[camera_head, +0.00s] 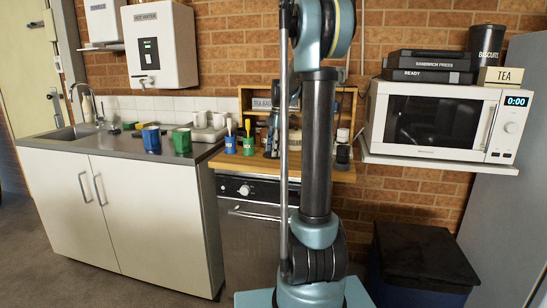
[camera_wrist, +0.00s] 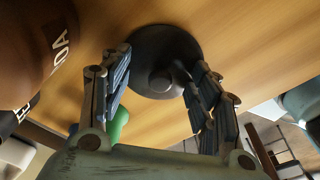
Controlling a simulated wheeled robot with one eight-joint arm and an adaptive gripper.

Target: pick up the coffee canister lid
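In the wrist view a dark round lid (camera_wrist: 150,50) with a raised knob (camera_wrist: 161,83) lies on the wooden counter. It appears to be the coffee canister lid. My gripper (camera_wrist: 157,72) is open, with one finger on each side of the knob; I cannot tell whether either touches it. At the left edge a dark canister (camera_wrist: 8,122) shows part of a word, seemingly "FE". In the head view my gripper (camera_head: 272,146) is low over the wooden counter, partly behind my arm, and the lid is not discernible.
A brown canister (camera_wrist: 35,45) marked "OA" stands close left of my gripper. A green thing (camera_wrist: 119,125) lies behind the left finger. In the head view, blue (camera_head: 230,145) and green (camera_head: 248,147) pots stand left of my gripper and a jar (camera_head: 342,153) right. A wooden shelf (camera_head: 347,108) stands behind.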

